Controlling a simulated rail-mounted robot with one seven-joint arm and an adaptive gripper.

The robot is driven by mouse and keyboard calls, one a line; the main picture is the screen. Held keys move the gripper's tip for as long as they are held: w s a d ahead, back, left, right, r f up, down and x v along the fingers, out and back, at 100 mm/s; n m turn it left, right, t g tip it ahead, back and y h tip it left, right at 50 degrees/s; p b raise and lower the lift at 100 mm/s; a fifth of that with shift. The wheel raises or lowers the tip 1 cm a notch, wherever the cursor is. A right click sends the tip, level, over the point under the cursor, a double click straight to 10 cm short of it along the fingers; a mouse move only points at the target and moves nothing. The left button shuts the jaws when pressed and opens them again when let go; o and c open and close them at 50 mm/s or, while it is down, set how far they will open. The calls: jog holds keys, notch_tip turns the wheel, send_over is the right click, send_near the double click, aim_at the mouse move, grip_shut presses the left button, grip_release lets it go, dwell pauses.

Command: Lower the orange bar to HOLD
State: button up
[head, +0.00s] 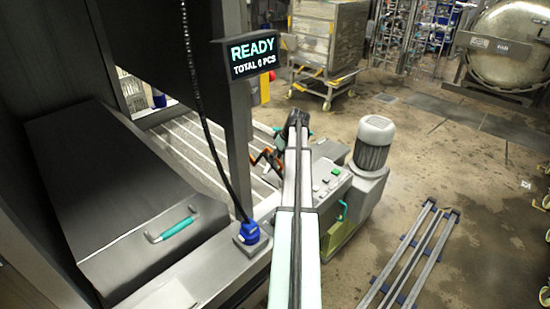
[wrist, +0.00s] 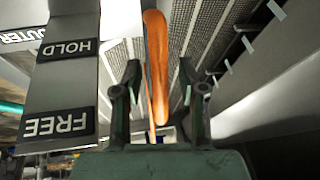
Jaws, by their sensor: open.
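The orange bar (wrist: 156,65) runs lengthwise between the two fingers of my gripper (wrist: 158,95) in the wrist view. The fingers are open, one on each side of it, with a gap showing at least on the left. A plate left of the bar carries an upside-down HOLD label (wrist: 67,50) and a FREE label (wrist: 60,123). I cannot tell which label the bar lines up with. In the head view a small part of the orange bar (head: 267,157) shows left of my arm, and my gripper there is partly hidden and small.
Ribbed light slats (head: 200,150) lie behind the bar. A control box with buttons (head: 325,182) and a grey motor (head: 373,140) stand right of my arm. A screen reading READY (head: 252,53) hangs above. A rail frame (head: 412,255) lies on the open floor at right.

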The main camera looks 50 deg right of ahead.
grip_shut()
jog(key=shift+w, duration=0.1)
jog(key=shift+w+d+f+g, duration=0.2)
jog(key=shift+w+f+g, duration=0.15)
jog(key=shift+w+g, duration=0.3)
jog(key=shift+w+d+f+g, duration=0.1)
jog(key=shift+w+f+g, duration=0.6)
jog(key=shift+g, duration=0.25)
jog(key=shift+w+f+g+y+p, duration=0.4)
jog(key=shift+f+g, duration=0.3)
jog(key=shift+g, duration=0.2)
jog(key=shift+w+f+m+g, duration=0.2)
jog(key=shift+f+m+g, duration=0.1)
jog(key=shift+f+g, duration=0.35)
